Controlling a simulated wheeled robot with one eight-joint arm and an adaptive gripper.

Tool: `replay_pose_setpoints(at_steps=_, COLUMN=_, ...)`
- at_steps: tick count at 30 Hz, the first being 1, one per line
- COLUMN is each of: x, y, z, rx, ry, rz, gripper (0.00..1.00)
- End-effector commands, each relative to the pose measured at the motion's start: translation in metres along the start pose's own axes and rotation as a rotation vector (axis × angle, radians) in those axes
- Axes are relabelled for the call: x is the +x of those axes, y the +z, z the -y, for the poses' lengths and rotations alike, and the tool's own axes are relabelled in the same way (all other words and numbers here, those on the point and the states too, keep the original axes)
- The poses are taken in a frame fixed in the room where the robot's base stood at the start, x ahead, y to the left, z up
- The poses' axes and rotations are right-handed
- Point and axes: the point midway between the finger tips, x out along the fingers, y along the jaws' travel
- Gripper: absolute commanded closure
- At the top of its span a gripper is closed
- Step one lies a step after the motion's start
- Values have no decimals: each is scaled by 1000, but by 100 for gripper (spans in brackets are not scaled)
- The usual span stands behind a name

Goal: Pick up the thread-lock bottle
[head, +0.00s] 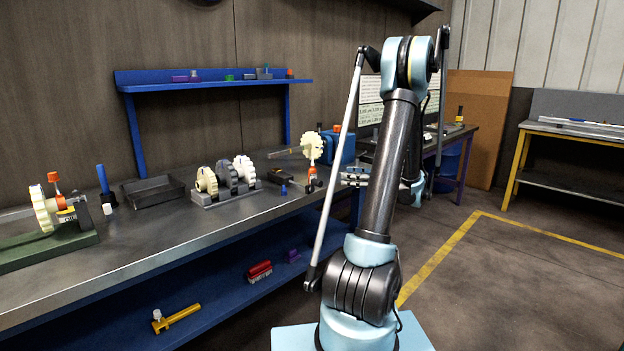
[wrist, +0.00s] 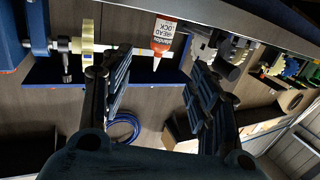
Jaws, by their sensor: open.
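The thread-lock bottle (wrist: 162,40) shows at the top of the wrist view, with a red and white label and a pale nozzle pointing down the picture. In the head view a small orange-red bottle (head: 312,173), which looks like the same one, stands on the bench below a cream gear (head: 315,148). My gripper (wrist: 157,70) is open and empty. Its two dark ribbed fingers point toward the bottle, which lies in the picture between and beyond their tips. In the head view my gripper (head: 355,178) is right of the bottle, partly hidden by my arm.
A cream gear (wrist: 86,37) on a pale shaft is beside the bottle. On the bench (head: 150,240) are a gear holder (head: 225,197), a black tray (head: 153,190) and a blue box (head: 340,148). A blue shelf (head: 210,85) hangs behind. Bare bench lies at the front.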

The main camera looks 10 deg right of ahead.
Motion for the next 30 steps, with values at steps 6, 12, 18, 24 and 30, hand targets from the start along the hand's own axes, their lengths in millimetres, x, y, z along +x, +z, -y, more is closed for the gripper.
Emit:
replay_pose_setpoints(at_steps=6, x=32, y=0, z=-1, rx=1, ry=4, rz=1, gripper=45)
replay_pose_setpoints(at_steps=12, x=64, y=1, z=-2, rx=2, ry=6, rz=1, gripper=45)
replay_pose_setpoints(at_steps=18, x=93, y=1, z=-2, rx=2, ry=8, rz=2, gripper=45)
replay_pose_setpoints(at_steps=24, x=105, y=1, z=-3, rx=2, ry=9, rz=2, gripper=45)
replay_pose_setpoints(at_steps=30, x=116, y=2, z=-1, rx=2, ry=7, rz=2, gripper=45)
